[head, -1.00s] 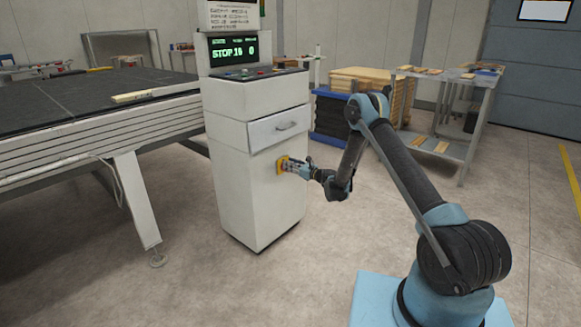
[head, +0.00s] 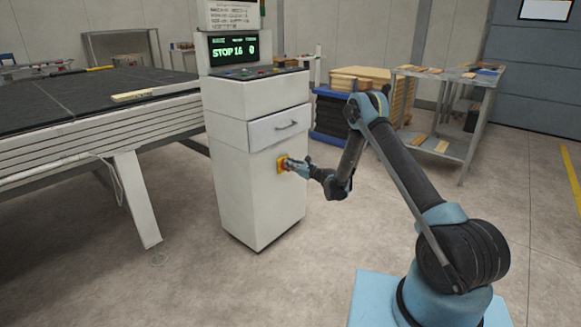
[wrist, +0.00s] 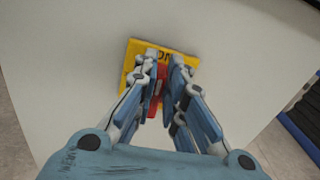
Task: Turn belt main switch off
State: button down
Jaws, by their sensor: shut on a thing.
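The belt main switch is a yellow plate with a red knob. It sits on the front of the white control cabinet (head: 262,205), below its drawer. In the head view the yellow plate (head: 280,165) shows at the tip of my arm. In the wrist view the yellow plate (wrist: 134,60) looks tilted, and the red knob (wrist: 157,84) shows between my fingers. My gripper (wrist: 166,66) is shut on the red knob; it also shows in the head view (head: 290,166). My fingers hide parts of the knob and of the plate's lettering.
The cabinet's display (head: 233,47) reads "STOP 16 0" in green. The drawer (head: 278,127) above the switch is closed. A large dark-topped table (head: 70,98) stands at the left, and a metal cart (head: 445,95) at the back right. The floor to the right is clear.

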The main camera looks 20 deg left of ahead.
aim_at(283, 167)
jog(key=n, duration=0.3)
jog(key=s+n, duration=0.1)
jog(key=n, duration=0.3)
jog(key=f+n, duration=0.1)
jog(key=n, duration=0.2)
jog(key=shift+s+a+f, duration=0.1)
jog(key=shift+s+a, duration=0.2)
jog(key=shift+s, duration=0.1)
jog(key=n, duration=0.3)
jog(key=shift+s+a+f+n, duration=0.1)
jog(key=shift+s+f+n, duration=0.1)
jog(key=shift+f+n, duration=0.2)
jog(key=shift+s+f+n, duration=0.1)
jog(key=shift+f+n, duration=0.1)
jog(key=shift+n, duration=0.65)
jog(key=shift+f+n, duration=0.15)
jog(key=shift+n, duration=0.7)
jog(key=c, duration=1.7)
grip_release()
jog(key=shift+o, duration=0.2)
